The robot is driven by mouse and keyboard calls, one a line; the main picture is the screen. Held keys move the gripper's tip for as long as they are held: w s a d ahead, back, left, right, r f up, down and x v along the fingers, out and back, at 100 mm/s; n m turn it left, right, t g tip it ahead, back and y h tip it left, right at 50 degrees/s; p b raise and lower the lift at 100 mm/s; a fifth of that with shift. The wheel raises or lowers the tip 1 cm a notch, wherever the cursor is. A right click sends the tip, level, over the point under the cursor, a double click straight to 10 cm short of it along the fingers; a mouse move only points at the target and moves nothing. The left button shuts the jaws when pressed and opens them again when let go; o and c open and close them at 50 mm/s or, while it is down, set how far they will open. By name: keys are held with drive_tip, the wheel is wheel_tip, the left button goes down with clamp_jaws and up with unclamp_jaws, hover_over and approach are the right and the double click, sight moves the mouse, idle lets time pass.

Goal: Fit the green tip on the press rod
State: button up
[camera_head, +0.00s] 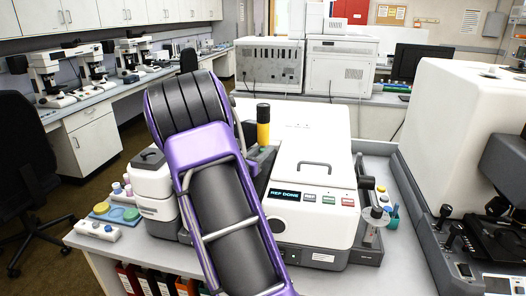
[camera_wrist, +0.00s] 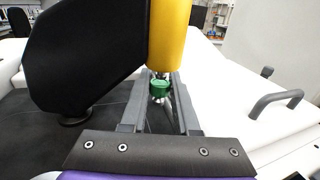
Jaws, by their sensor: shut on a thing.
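In the wrist view, my gripper (camera_wrist: 160,88) is shut on the small green tip (camera_wrist: 160,84), held between the ends of its two grey fingers. A yellow cylinder (camera_wrist: 170,35) hangs upright just above the green tip and looks like the press rod or its housing. Whether the tip touches it I cannot tell. In the head view the yellow cylinder (camera_head: 263,131) has a black top and stands behind my purple arm. My arm hides most of the gripper there.
A black plate (camera_wrist: 80,55) rises close on the left in the wrist view. A tray with coloured discs (camera_head: 101,208) lies at the bench's left.

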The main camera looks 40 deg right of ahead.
drive_tip(key=shift+r, duration=0.1)
drive_tip(key=shift+c, duration=0.5)
drive_tip(key=o, duration=0.4)
drive_tip(key=shift+c, duration=0.2)
idle(0.3)
drive_tip(key=shift+f+b, duration=0.65)
drive_tip(key=shift+f, duration=0.05)
drive_tip(key=o, duration=0.6)
drive_tip(key=shift+c, duration=0.2)
